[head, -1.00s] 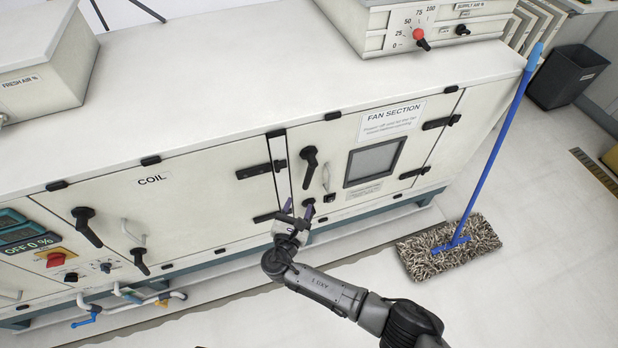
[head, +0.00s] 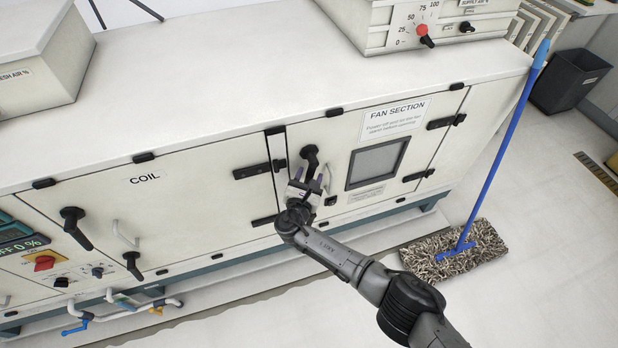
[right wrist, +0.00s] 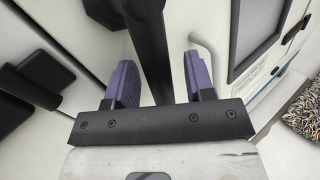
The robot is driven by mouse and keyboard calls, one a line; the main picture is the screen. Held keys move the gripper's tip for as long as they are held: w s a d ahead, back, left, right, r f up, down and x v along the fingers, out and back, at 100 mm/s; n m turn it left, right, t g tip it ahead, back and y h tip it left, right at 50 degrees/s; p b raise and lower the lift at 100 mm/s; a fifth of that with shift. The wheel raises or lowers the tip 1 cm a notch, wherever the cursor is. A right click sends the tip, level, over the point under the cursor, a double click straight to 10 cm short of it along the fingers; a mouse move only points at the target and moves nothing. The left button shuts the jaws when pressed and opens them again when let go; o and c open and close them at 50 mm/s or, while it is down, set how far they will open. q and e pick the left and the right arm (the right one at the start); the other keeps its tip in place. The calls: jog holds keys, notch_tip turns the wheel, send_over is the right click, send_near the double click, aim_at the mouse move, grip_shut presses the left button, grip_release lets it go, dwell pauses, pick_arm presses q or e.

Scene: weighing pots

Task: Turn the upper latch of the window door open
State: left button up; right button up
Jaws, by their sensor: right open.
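The window door (head: 415,150) is the cream panel marked FAN SECTION, with a dark-framed window (head: 376,163). Its upper latch (head: 310,154) is a black lever at the door's upper left, pointing down. My right gripper (head: 308,177) is at the lower end of this lever, its purple fingers open. In the right wrist view the black lever (right wrist: 150,45) runs between the two spread fingers, with gaps visible on both sides. My left gripper is not in view.
A pale door handle (head: 327,178) is just right of the upper latch; it also shows in the right wrist view (right wrist: 207,58). Black hinges (head: 446,121) line the door's right side. A mop (head: 470,250) leans at the cabinet's right.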

jog(key=shift+c, duration=0.3)
grip_shut()
jog(key=shift+d, duration=0.1)
jog(key=shift+w+d+f+n+t, duration=0.1)
jog(key=shift+d+n+t, duration=0.2)
jog(key=shift+n, duration=0.3)
jog(key=shift+w+d+n+t, duration=0.2)
jog(key=shift+d+n+t, duration=0.45)
jog(key=shift+n, duration=0.45)
jog(key=shift+w+d+r+n+t+y+b, duration=0.15)
jog(key=shift+d+n+t, duration=0.2)
jog(key=shift+n, duration=0.3)
jog(key=shift+d+n+t+y+b, duration=0.1)
jog(key=shift+d+n+t+b, duration=0.1)
jog(key=shift+n+t, duration=0.3)
jog(key=shift+w+d+r+n+t+y+b, duration=0.1)
jog(key=shift+d+n+t+b, duration=0.15)
jog(key=shift+n, duration=0.5)
